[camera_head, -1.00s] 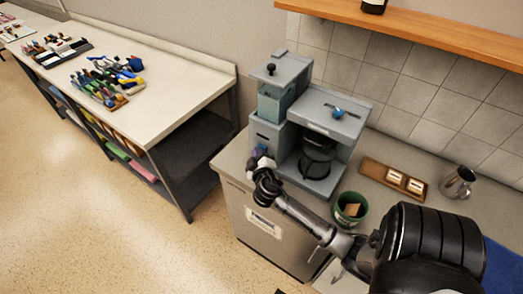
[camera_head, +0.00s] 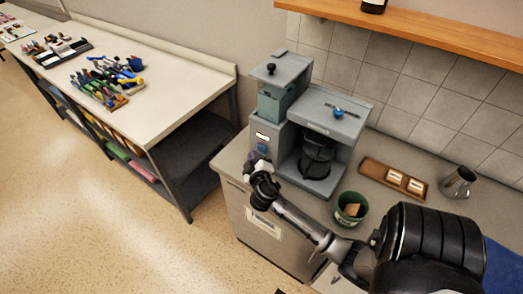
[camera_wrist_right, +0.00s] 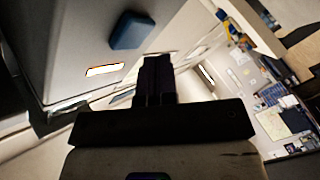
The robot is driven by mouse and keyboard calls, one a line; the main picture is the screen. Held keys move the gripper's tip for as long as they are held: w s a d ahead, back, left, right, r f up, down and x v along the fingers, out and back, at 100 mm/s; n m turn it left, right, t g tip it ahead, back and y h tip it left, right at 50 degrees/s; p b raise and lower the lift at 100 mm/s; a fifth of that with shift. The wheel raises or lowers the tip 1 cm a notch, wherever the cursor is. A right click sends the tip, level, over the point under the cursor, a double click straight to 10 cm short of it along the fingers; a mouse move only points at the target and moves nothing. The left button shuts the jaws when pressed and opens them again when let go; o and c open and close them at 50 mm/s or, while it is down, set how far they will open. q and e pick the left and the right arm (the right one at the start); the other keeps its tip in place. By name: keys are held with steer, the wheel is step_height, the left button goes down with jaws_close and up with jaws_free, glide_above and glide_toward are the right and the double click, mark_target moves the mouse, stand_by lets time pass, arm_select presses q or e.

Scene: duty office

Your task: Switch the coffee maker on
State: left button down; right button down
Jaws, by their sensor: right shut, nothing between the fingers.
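The grey-blue coffee maker (camera_head: 338,127) stands on the counter, with a dark glass pot (camera_head: 316,152) in its bay. On its left front panel a small window (camera_head: 262,136) glows white with an orange rim; the glow also shows in the right wrist view (camera_wrist_right: 104,70). A blue control (camera_head: 262,149) sits below the glowing window, and it shows as a blue block in the right wrist view (camera_wrist_right: 131,30). My right gripper (camera_head: 258,165) is shut and empty, just in front of and below the blue control. Its dark fingers (camera_wrist_right: 157,80) appear apart from the panel. My left gripper is out of view.
A green cup (camera_head: 351,208), a wooden tray (camera_head: 375,170) and a metal jug (camera_head: 458,182) stand to the right on the counter. A wooden shelf (camera_head: 430,32) runs above. A workbench (camera_head: 165,75) with tools is at left; the floor between is clear.

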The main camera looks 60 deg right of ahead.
steer(key=shift+w+a+b, duration=0.2)
steer(key=shift+w+a, duration=0.05)
steer(key=shift+a, duration=1.25)
steer(key=shift+w+a+b, duration=0.2)
steer(key=shift+a, duration=1.25)
steer(key=s+f+n+y, duration=0.1)
steer(key=s+f+n, duration=0.1)
steer(key=s+f, duration=0.35)
steer(key=s+a+f+g+y, duration=0.1)
steer(key=s+a+y, duration=0.3)
steer(key=a, duration=0.4)
steer(key=s+a+f+g+y, duration=0.1)
steer(key=s+a+g+y, duration=0.2)
steer(key=s+a, duration=0.3)
steer(key=s+a+f+n+g+y, duration=0.1)
steer(key=s+a+y, duration=0.4)
steer(key=a, duration=0.5)
steer(key=shift+s+a+f+g+y, duration=0.2)
steer(key=shift+s+g+y, duration=0.1)
steer(key=shift+g+y, duration=0.4)
steer(key=shift+r, duration=0.1)
